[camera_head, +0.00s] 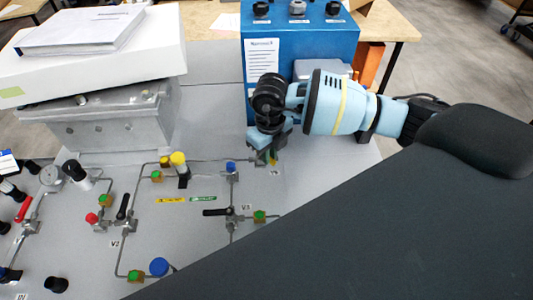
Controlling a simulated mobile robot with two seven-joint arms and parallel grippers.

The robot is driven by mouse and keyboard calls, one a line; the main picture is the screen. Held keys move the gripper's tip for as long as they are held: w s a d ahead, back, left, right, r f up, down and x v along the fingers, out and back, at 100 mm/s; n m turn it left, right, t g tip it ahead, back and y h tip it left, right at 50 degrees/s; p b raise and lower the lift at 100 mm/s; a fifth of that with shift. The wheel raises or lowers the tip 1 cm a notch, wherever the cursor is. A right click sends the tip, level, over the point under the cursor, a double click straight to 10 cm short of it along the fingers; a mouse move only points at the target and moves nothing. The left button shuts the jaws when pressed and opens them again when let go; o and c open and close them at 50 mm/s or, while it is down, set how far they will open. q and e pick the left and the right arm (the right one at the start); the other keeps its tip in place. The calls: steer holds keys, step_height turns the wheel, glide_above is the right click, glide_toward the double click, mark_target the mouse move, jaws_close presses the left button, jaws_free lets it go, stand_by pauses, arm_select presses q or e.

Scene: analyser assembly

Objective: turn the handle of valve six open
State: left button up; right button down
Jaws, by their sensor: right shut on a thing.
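My right gripper (273,143) comes in from the right and points down at the far right end of the pipework on the grey panel (200,235). It is shut on the handle of a valve (261,160) there, which I take to be valve six. The gripper hides most of that handle, so its angle cannot be told. The small label beside this valve is too small to read surely. My left gripper is not in view.
Behind the gripper stands a blue box (315,38) with black knobs on top. Other valves with black handles (123,206) (217,212), a red handle (24,209) and coloured caps stand on the panel. A grey case (125,125) stands at the upper left. My dark arm covers the lower right.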

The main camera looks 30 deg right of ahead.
steer(key=n, duration=0.1)
steer(key=d+n, duration=0.1)
steer(key=n, duration=0.2)
steer(key=shift+w+d+n, duration=0.3)
steer(key=shift+w, duration=0.05)
steer(key=n, duration=0.1)
steer(key=n+b, duration=0.1)
steer(key=n, duration=0.1)
steer(key=shift+w+d, duration=0.35)
steer(key=shift+w, duration=0.05)
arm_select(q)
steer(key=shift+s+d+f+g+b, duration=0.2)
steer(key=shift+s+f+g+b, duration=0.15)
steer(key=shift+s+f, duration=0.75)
arm_select(e)
steer(key=shift+w+d+n, duration=0.1)
steer(key=shift+w+n, duration=0.05)
steer(key=shift+n, duration=0.45)
steer(key=shift+w+d+n, duration=0.1)
steer(key=shift+w+n, duration=0.05)
steer(key=shift+n, duration=0.45)
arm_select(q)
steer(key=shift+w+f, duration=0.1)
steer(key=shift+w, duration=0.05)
arm_select(e)
steer(key=c, duration=1.4)
jaws_free()
step_height(320, 180, up, 8)
